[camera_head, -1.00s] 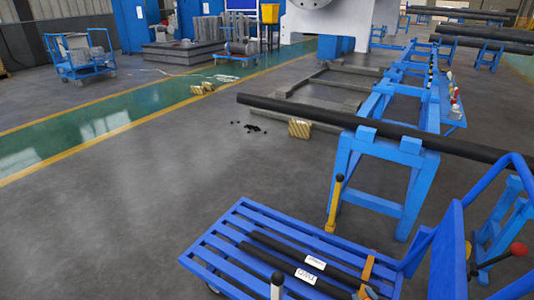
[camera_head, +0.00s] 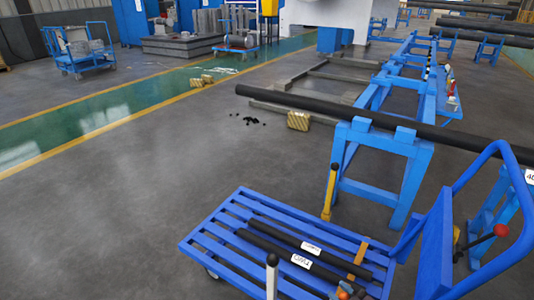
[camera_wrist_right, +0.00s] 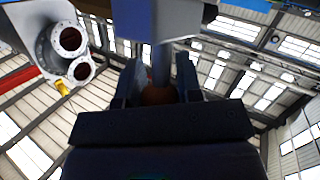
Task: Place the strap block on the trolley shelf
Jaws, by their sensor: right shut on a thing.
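The blue slatted trolley shelf (camera_head: 219,221) is low in the middle of the head view. Black bars with white labels (camera_head: 301,261) lie across it, with an orange strap-like piece (camera_head: 358,258) by their right ends. I cannot tell whether that piece is the strap block. In the right wrist view, my right gripper (camera_wrist_right: 158,88) points up and its two dark fingers are closed around a reddish-brown rounded thing (camera_wrist_right: 157,96) below a blue-grey shaft. What this thing is cannot be told. I cannot make out either gripper in the head view.
A blue stand (camera_head: 360,155) carries a long black bar (camera_head: 330,106) behind the trolley. A yellow upright lever (camera_head: 330,195) and a red-knobbed lever (camera_head: 501,230) stand near it. A striped block (camera_head: 298,121) lies on the floor.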

